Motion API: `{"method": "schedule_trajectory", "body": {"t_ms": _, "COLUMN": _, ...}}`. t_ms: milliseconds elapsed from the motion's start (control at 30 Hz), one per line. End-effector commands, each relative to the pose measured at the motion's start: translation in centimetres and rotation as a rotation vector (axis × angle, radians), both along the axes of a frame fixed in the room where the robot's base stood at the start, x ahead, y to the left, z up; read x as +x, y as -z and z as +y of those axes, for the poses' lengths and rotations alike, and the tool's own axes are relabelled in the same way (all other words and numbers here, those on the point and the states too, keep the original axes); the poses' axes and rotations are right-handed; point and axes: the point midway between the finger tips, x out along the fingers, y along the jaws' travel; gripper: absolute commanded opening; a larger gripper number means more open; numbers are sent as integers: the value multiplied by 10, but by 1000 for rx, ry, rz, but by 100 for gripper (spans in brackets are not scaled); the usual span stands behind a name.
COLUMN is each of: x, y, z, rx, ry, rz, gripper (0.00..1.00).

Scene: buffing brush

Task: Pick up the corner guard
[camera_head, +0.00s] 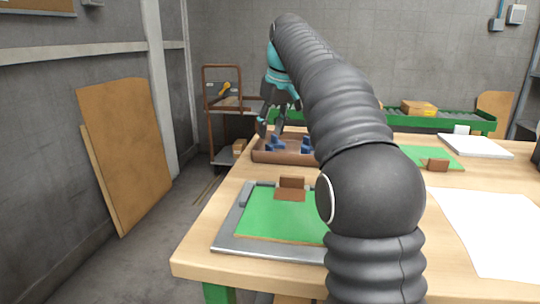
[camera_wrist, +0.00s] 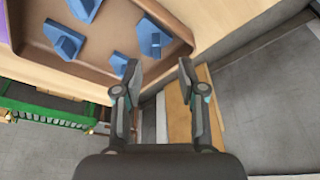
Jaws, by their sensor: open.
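Several blue angular pieces, which look like the corner guards, lie apart in a brown tray (camera_wrist: 107,32). In the wrist view, one blue piece (camera_wrist: 152,38) is just beyond the fingertips, and another (camera_wrist: 62,40) is farther left. In the head view, blue pieces (camera_head: 275,143) show inside the tray (camera_head: 285,157). My gripper (camera_wrist: 158,67) is open and empty. Its left fingertip overlaps the tray's edge in the wrist view, and the right one is outside the tray. In the head view my gripper (camera_head: 271,127) hangs over the tray's far left side. My arm hides part of the tray.
A grey-framed green mat (camera_head: 262,222) with a brown angled block (camera_head: 291,183) is at the near side of the wooden table (camera_head: 205,243). Another brown block (camera_head: 437,165), white sheets and a white slab lie right. A cart (camera_head: 222,90) and green conveyor (camera_head: 455,118) stand behind.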

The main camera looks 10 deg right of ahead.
Motion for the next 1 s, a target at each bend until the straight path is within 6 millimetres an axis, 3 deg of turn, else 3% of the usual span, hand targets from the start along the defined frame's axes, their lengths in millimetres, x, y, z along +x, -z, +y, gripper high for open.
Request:
{"method": "schedule_trajectory", "body": {"t_ms": 400, "x": 13, "y": 47, "z": 0, "rx": 0, "ry": 1, "rz": 1, "gripper": 41}}
{"method": "schedule_trajectory", "body": {"t_ms": 667, "x": 14, "y": 49, "z": 0, "rx": 0, "ry": 1, "rz": 0, "gripper": 41}}
{"method": "schedule_trajectory", "body": {"t_ms": 833, "x": 14, "y": 48, "z": 0, "rx": 0, "ry": 1, "rz": 0, "gripper": 0}}
{"method": "schedule_trajectory", "body": {"t_ms": 1000, "x": 14, "y": 48, "z": 0, "rx": 0, "ry": 1, "rz": 0, "gripper": 0}}
